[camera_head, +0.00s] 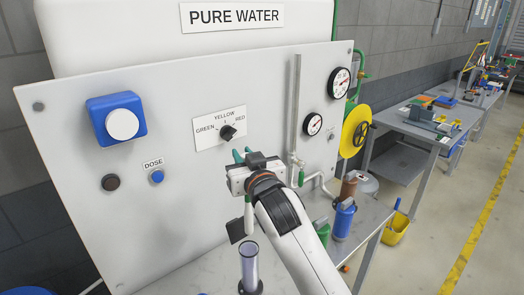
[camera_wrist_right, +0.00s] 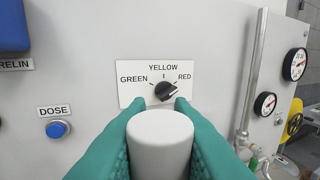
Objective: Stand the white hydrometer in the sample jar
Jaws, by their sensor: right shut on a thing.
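My right gripper (camera_head: 243,156) is in front of the grey panel, with its green fingers shut on the white hydrometer. In the right wrist view the hydrometer's round white end (camera_wrist_right: 160,125) sits between the two green fingers (camera_wrist_right: 160,108). In the head view a slim white part of the hydrometer (camera_head: 248,217) hangs down below the gripper, roughly upright. The sample jar (camera_head: 249,264), a clear tube on a dark foot, stands below it at the bottom. The hydrometer's tip looks just above the jar mouth; contact is unclear. My left gripper is out of view.
The panel (camera_head: 80,190) carries a selector knob (camera_head: 227,131), a blue DOSE button (camera_head: 157,177), gauges (camera_head: 340,83) and a vertical pipe (camera_head: 296,100). A blue container (camera_head: 343,220) stands right of my arm. A side table (camera_head: 412,125) and yellow bucket (camera_head: 396,229) are farther right.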

